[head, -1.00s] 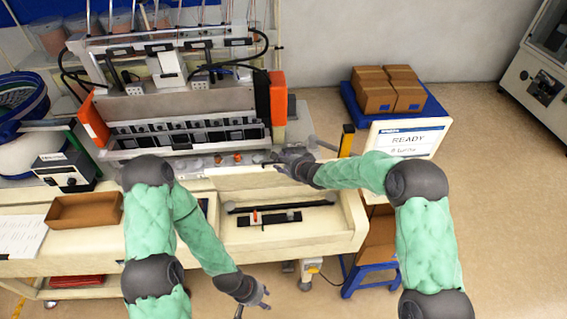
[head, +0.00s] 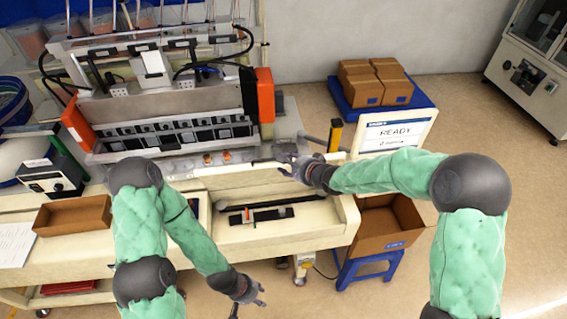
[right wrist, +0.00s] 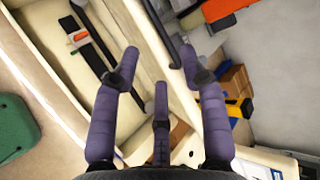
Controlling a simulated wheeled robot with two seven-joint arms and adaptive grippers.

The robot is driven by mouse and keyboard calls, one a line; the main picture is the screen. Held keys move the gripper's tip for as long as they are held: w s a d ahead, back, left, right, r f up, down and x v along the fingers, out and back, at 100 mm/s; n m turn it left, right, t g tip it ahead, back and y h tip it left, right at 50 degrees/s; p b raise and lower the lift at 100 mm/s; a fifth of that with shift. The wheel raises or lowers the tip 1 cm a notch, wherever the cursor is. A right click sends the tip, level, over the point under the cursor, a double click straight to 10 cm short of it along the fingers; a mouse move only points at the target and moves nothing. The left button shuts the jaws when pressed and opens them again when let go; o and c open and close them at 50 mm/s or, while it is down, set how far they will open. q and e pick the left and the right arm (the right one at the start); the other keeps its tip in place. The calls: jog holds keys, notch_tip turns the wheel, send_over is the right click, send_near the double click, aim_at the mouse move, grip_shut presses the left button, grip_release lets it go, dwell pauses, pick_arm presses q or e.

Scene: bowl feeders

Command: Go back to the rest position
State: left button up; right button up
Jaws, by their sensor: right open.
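My right gripper (head: 287,163) is over the front ledge of the feeder machine (head: 180,125), by its right end. In the right wrist view its purple fingers (right wrist: 160,85) are spread, with nothing between them. My left gripper (head: 250,301) hangs low in front of the machine bench, over the floor. Its dark fingers look apart and empty.
A black bar with an orange-red handle (head: 246,214) lies in the bench recess. A brown tray (head: 73,216) sits left. A READY screen (head: 397,132), boxes on a blue stand (head: 375,82) and an open carton (head: 388,222) on a blue stool are right.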

jog(key=shift+s+d+r, duration=0.25)
jog(key=shift+s, duration=0.05)
jog(key=shift+f, duration=0.1)
jog(key=s+d+f+n+g+h+b, duration=0.15)
jog(key=s+f+b, duration=0.3)
jog(key=f, duration=0.75)
jog(key=s+d+f+n+g+b, duration=0.15)
jog(key=s+d+f+b, duration=0.35)
jog(key=f, duration=0.6)
jog(key=s+f+n+g+h+b, duration=0.15)
jog(key=s+f+b, duration=0.35)
jog(key=f, duration=0.7)
jog(key=s+d+f+n+g+b, duration=0.1)
jog(key=s+f+n+g+b, duration=0.1)
jog(key=s+f+b, duration=0.5)
jog(key=s+d+f+n+g+b, duration=0.2)
jog(key=s+f+n+b, duration=0.2)
jog(key=s+f+b, duration=0.3)
jog(key=s+f, duration=0.4)
jog(key=f, duration=0.5)
jog(key=shift+b, duration=0.3)
jog(key=shift+d+n, duration=0.1)
jog(key=shift+n, duration=0.15)
